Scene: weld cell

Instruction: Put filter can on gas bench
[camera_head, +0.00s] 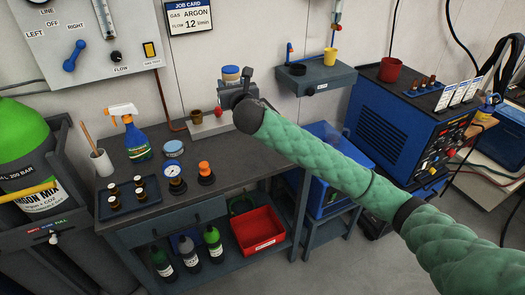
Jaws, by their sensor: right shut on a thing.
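The filter can seems to be the small can with a blue top and a pale yellow band (231,74). My right gripper (228,87) is shut on it and holds it up in front of the wall, over the back of the gas bench. The gripper's fingers and dark wrist hide the can's lower part. The gas bench (222,163) is the dark-topped bench below, with free top surface in front of the gripper. My left gripper is not in view.
A spray bottle (135,135), a blue-lidded tin (173,148), a gauge (176,182), an orange-topped fitting (205,173) and a tray of small dark fittings (128,197) stand on the bench. A grey block (212,127) with a brass cup lies at its back.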

